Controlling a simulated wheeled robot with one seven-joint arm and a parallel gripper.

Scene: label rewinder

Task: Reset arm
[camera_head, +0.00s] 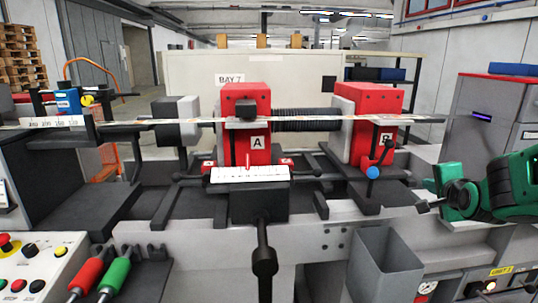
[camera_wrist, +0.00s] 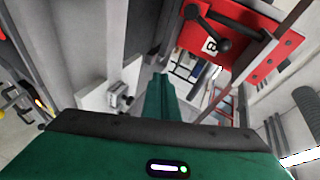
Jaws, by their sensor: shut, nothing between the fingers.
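My green arm comes in from the right edge in the head view. My gripper (camera_head: 424,207) is at its end, right of the red block marked B (camera_head: 372,128) and apart from it. In the wrist view my gripper (camera_wrist: 160,85) appears as a narrow green shape with its fingers together and nothing held. The red B block (camera_wrist: 222,45), with a black lever, shows above it there, tilted in the picture. A red block marked A (camera_head: 246,130) stands in the middle of the machine, with a dark ribbed spring between the two blocks.
A grey open bin (camera_head: 385,268) stands below and left of my gripper. A blue ball knob (camera_head: 373,172) hangs under block B. A black lever (camera_head: 264,262) juts forward at the centre. Red and green handles (camera_head: 115,274) and a button panel (camera_head: 28,268) are at the lower left.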

